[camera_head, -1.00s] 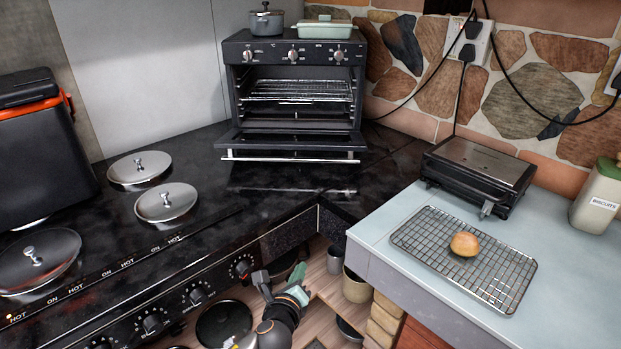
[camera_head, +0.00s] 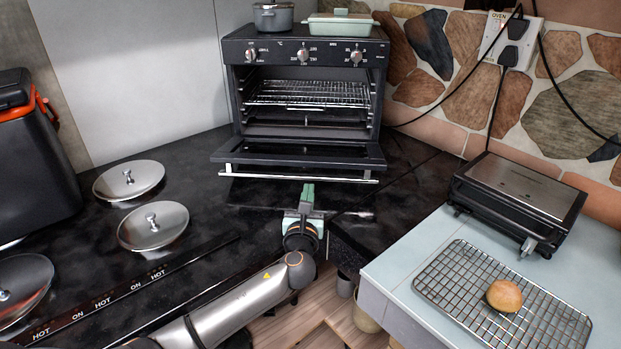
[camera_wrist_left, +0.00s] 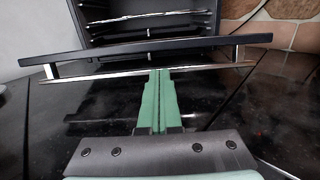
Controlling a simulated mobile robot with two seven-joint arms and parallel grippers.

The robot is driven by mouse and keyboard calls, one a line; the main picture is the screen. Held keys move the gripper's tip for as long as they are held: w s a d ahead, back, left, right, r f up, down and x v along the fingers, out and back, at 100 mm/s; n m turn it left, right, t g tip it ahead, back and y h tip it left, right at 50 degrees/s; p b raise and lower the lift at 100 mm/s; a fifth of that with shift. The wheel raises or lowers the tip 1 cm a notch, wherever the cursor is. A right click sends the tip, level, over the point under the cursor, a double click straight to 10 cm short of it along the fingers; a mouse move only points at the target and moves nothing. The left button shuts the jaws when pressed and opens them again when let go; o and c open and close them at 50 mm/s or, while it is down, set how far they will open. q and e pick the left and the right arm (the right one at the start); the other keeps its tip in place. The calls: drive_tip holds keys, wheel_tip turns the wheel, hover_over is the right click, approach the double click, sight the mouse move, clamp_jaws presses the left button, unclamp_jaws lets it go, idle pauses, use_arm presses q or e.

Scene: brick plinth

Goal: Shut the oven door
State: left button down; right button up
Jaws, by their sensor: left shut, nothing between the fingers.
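The black oven (camera_head: 305,80) stands on the dark counter in the corner. Its door (camera_head: 300,152) is folded down open, showing wire racks (camera_head: 308,94) inside. A silver bar handle (camera_head: 298,177) runs along the door's front edge. My left gripper (camera_head: 307,188) is in front of the handle near its middle, green fingers shut and empty. In the left wrist view the shut fingers (camera_wrist_left: 159,75) point at the handle (camera_wrist_left: 100,75), with the tips at or just by the bar; I cannot tell whether they touch. My right gripper does not show.
A grey pot (camera_head: 273,17) and a green dish (camera_head: 341,24) sit on the oven. Lidded hotplates (camera_head: 152,226) are at left. A black grill (camera_head: 518,195) and a wire rack (camera_head: 455,275) with a bun (camera_head: 504,296) are at right. Dark counter around the door is clear.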

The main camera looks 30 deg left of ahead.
sight(311, 178)
use_arm(q)
drive_tip(key=x, duration=0.5)
drive_tip(key=shift+w+a, duration=0.15)
drive_tip(key=shift+w, duration=0.2)
drive_tip(key=shift+r, duration=0.1)
